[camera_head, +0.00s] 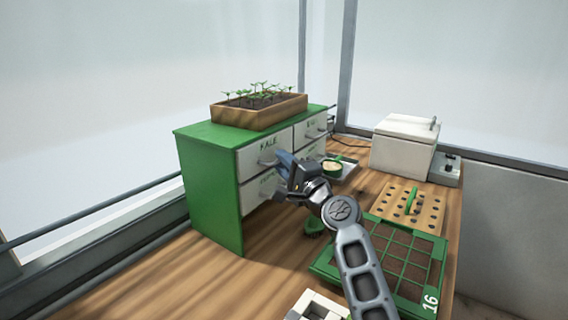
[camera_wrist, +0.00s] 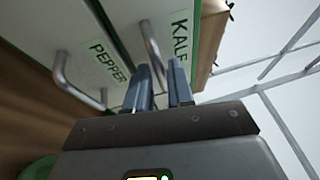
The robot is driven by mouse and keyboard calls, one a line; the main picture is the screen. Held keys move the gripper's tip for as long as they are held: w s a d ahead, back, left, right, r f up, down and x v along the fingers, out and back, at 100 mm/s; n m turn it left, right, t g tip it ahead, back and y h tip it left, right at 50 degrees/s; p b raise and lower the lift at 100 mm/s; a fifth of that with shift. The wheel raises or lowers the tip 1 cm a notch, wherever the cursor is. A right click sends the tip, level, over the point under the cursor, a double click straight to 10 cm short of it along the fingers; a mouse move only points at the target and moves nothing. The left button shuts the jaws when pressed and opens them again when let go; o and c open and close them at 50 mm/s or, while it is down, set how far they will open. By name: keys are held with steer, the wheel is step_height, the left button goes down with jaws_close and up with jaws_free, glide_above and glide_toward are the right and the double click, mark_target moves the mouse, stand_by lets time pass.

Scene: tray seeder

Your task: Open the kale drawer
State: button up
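The green cabinet (camera_head: 212,190) has white drawer fronts. The kale drawer (camera_head: 252,160) is the upper left one and looks shut, its front level with the others. Its label (camera_wrist: 181,38) shows in the wrist view beside its metal bar handle (camera_wrist: 150,42). My gripper (camera_head: 283,165) is right in front of this drawer and partly hides it. In the wrist view my two fingers (camera_wrist: 162,78) stand apart, with the near end of the kale handle between their tips. I cannot tell whether they touch it.
A drawer labelled pepper, with its own handle (camera_wrist: 72,82), is below. A wooden planter (camera_head: 245,116) with seedlings stands on the cabinet. A green-framed soil tray (camera_head: 322,262), a holed wooden board (camera_head: 431,196) and a white box (camera_head: 402,150) are on the right. The table's front left is clear.

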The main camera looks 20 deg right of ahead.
jaws_close()
stand_by(1.1)
